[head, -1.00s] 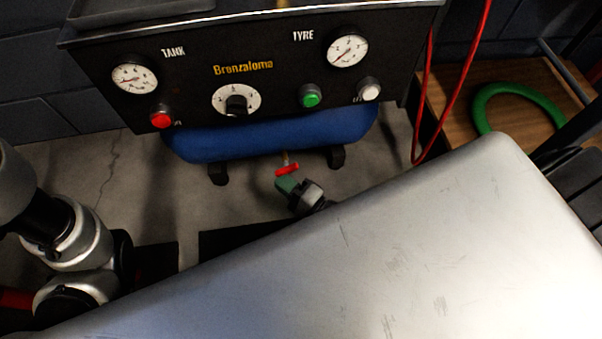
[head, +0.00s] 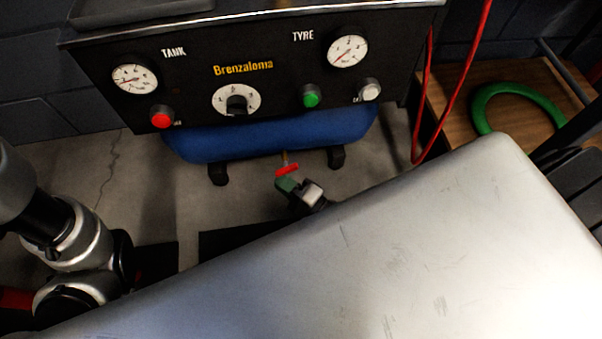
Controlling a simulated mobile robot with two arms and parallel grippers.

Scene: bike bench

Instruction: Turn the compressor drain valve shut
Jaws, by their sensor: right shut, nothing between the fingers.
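The compressor drain valve has a small red handle (head: 287,169) on a brass stem, hanging below the blue tank (head: 270,136). My right gripper (head: 286,182), with green at its fingertips, is just below the red handle. It is shut with nothing between its fingers. The tips are very close to the handle; I cannot tell whether they touch it. The rest of the right arm is hidden behind a large silver surface. My left gripper is not in view.
Above the tank is a black panel (head: 190,85) with two gauges, a dial and several buttons. A red hose (head: 463,85) hangs at its right. A green ring (head: 482,110) lies on a wooden surface. Bare floor (head: 235,205) surrounds the tank feet.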

